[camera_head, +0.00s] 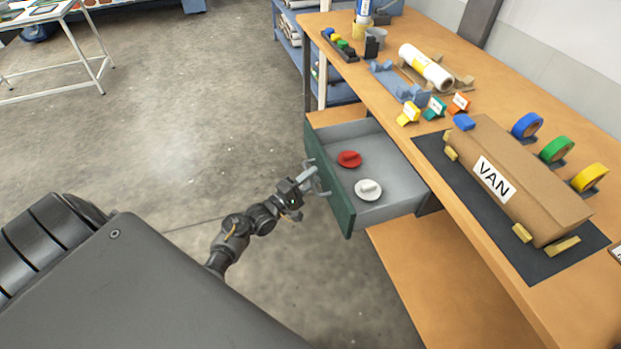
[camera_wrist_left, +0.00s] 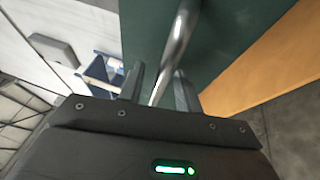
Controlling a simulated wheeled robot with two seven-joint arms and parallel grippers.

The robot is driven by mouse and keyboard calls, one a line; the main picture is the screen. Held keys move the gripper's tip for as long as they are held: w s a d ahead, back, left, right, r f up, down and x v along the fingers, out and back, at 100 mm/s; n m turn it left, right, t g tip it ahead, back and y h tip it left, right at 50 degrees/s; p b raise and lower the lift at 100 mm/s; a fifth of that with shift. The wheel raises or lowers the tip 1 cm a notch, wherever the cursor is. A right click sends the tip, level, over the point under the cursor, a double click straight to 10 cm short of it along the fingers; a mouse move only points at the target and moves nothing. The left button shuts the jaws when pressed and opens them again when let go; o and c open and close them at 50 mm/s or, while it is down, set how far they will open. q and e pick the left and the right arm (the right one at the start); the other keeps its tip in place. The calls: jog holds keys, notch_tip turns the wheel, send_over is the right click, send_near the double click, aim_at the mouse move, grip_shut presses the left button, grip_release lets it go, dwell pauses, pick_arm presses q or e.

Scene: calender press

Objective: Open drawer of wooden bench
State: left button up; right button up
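The wooden bench (camera_head: 470,237) stands at the right in the head view. Its drawer, with a dark green front (camera_head: 331,192) and grey inside (camera_head: 389,173), is pulled well out. A red knobbed disc (camera_head: 349,159) and a white one (camera_head: 368,189) lie in it. My left gripper (camera_head: 310,188) is at the metal handle on the drawer front. In the left wrist view, the handle (camera_wrist_left: 180,38) passes between the two fingers of the left gripper (camera_wrist_left: 160,85), with gaps visible beside it; the fingers look apart. My right gripper is not in view.
On the bench top are a cardboard box labelled VAN (camera_head: 525,178) on a dark mat (camera_head: 560,268), tape rolls (camera_head: 556,149), coloured clips (camera_head: 436,107) and a white roll (camera_head: 425,67). A lower wooden shelf (camera_head: 430,285) lies below the drawer.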

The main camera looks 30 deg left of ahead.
pick_arm(q)
jog(key=v, duration=1)
jog(key=shift+s+b, duration=0.4)
jog(key=shift+b, duration=0.05)
jog(key=shift+a, duration=0.15)
